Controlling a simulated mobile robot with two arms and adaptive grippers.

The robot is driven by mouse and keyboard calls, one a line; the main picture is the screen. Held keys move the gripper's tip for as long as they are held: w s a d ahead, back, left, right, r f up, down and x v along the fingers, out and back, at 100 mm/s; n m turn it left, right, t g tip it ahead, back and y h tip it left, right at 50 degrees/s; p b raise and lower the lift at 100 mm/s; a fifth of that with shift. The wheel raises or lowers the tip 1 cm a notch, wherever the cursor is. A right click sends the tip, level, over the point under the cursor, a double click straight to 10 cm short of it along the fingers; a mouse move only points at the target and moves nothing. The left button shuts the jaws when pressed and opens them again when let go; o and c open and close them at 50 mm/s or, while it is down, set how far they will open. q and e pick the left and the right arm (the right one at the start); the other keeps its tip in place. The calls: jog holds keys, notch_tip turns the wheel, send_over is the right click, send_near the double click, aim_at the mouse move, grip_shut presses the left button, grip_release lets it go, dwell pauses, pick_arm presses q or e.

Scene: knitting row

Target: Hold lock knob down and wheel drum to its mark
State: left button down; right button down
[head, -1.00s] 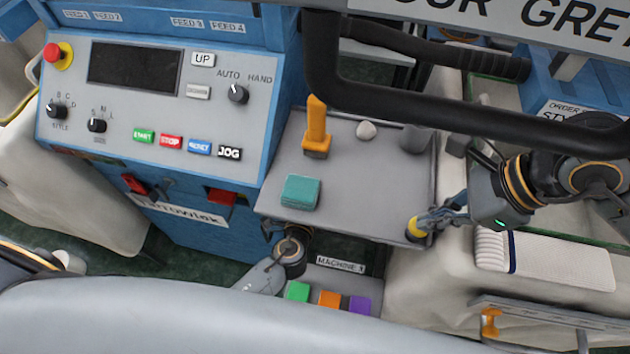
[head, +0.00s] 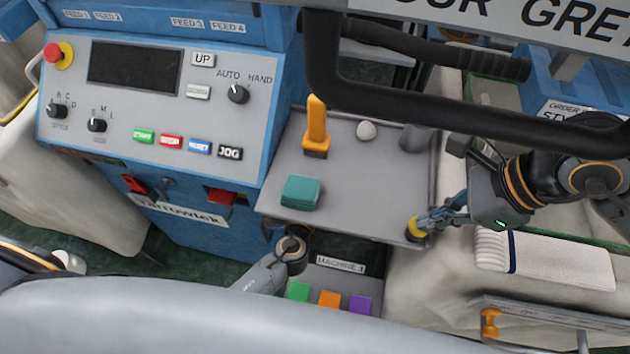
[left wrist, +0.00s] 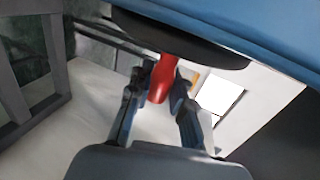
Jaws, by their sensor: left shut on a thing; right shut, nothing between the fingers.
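In the left wrist view, my left gripper (left wrist: 163,90) is shut on a red handle (left wrist: 163,68). The handle sticks out from the rim of a dark round wheel (left wrist: 190,42), seen edge-on below a blue surface. In the head view my left wrist shows below the grey shelf; the left fingers, handle and wheel are hidden there. My right gripper (head: 428,224) is shut and empty, with its tips at a small yellow knob (head: 412,230) at the shelf's front right corner. They appear to touch it. I cannot tell how far down the knob is. No drum mark can be made out.
A blue control panel (head: 130,120) stands at left. A thick black bar (head: 430,100) crosses above. Folded white fabric (head: 550,258) lies at right.

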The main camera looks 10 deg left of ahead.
pick_arm(q)
jog(key=c, duration=1.2)
grip_release()
jog(key=shift+s+f, duration=0.1)
jog(key=shift+f, duration=0.05)
pick_arm(e)
jog(key=shift+f, duration=0.15)
pick_arm(q)
jog(key=shift+s, duration=0.1)
jog(key=v, duration=1.2)
jog(key=v, duration=1.2)
jog(key=v, duration=0.7)
jog(key=shift+s+r, duration=0.25)
jog(key=shift+r, duration=0.05)
